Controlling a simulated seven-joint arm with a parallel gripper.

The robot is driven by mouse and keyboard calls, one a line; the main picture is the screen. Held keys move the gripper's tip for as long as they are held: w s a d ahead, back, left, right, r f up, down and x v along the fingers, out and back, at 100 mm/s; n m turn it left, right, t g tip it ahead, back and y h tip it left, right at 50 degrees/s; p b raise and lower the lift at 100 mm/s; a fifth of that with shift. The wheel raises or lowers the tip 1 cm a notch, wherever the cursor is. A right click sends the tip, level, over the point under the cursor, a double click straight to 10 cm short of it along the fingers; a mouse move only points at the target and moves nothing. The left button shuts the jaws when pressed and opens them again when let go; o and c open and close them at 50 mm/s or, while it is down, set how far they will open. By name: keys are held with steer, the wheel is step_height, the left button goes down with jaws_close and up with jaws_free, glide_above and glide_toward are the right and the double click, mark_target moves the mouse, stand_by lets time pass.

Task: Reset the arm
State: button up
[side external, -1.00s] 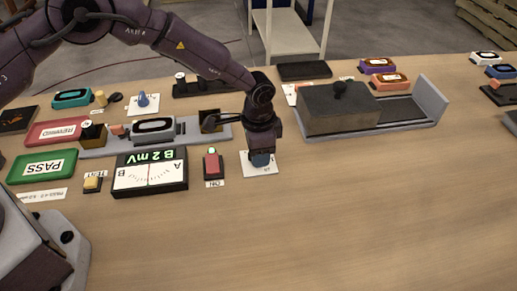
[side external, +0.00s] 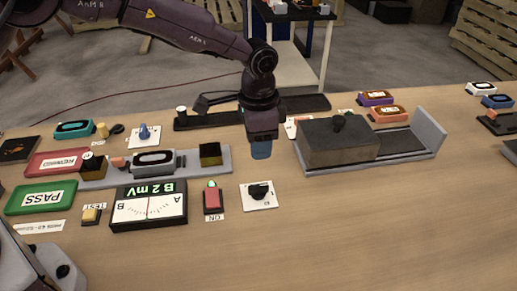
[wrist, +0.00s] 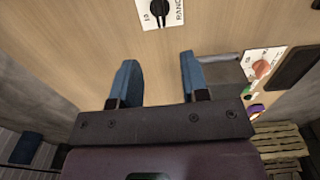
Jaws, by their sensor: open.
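My gripper (side external: 261,150) hangs above the table, fingers pointing down, above and behind a black knob on a white plate (side external: 260,195). In the wrist view, the two blue fingers of my gripper (wrist: 161,80) stand apart with nothing between them. The knob plate (wrist: 161,12) shows at the top of that view, beyond the fingertips and apart from them.
A meter box (side external: 149,206) reading "B 2 mV" and a red button (side external: 212,200) with a green light stand left of the knob. A grey box (side external: 338,140) sits on a rail at right. The front of the table (side external: 330,240) is clear.

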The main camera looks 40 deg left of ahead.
stand_by(0.4)
steer(key=s+a+r+n+t, duration=0.2)
steer(key=s+a+r, duration=0.4)
steer(key=s, duration=0.3)
steer(key=s+a+r+n+t, duration=0.1)
steer(key=s+a+r+n, duration=0.3)
steer(key=s+a+r, duration=0.3)
steer(key=s+a+r+n+t, duration=0.2)
steer(key=s+a+r, duration=0.4)
steer(key=s, duration=0.6)
steer(key=shift+a+r+n+t, duration=0.3)
steer(key=shift+r+n, duration=0.1)
steer(key=shift+r, duration=0.35)
